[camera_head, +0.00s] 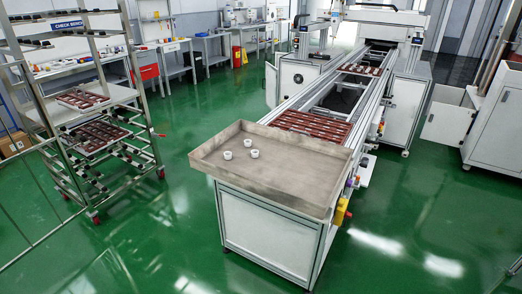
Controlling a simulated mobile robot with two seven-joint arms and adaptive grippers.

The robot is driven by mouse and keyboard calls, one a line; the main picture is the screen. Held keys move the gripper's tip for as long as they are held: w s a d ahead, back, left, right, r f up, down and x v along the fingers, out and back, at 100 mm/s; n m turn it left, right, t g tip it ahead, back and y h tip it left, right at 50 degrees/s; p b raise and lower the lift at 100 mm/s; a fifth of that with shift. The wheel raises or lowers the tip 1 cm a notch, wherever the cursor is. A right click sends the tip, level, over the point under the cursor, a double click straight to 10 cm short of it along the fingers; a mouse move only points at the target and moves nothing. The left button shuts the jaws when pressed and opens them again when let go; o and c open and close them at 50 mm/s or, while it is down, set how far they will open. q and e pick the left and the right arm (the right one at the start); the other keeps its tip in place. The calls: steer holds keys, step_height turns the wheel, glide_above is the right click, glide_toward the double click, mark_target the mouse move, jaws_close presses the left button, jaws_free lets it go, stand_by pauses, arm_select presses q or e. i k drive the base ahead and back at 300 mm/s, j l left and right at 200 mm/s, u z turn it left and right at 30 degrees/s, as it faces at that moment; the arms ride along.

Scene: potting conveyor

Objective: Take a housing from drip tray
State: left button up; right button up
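The drip tray (290,188) is a wide, shallow grey-beige tray with raised rims on top of the near end of the conveyor stand. Three small white ring-shaped housings lie in its left half: a left one (228,155), an upper one (247,143) and a right one (254,153). They sit close together, with the bare tray floor around them. Neither of my grippers shows in the head view.
The conveyor (345,95) runs back from the tray and carries dark red pallets (305,128). A wheeled metal rack (95,125) with similar pallets stands at the left. A white cabinet (495,125) stands at the right. Green floor (180,190) is clear left of the tray.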

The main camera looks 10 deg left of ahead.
mark_target(228, 156)
steer(key=i+j+z, duration=0.2)
steer(key=i+j, duration=0.15)
steer(key=i+j+z, duration=0.2)
steer(key=i+j, duration=0.15)
steer(key=j, duration=0.25)
steer(key=i+j, duration=0.2)
steer(key=j, duration=0.15)
steer(key=i+j, duration=0.2)
steer(key=j, duration=0.15)
steer(key=i+j+z, duration=0.1)
steer(key=i+j, duration=0.1)
steer(key=j, duration=0.1)
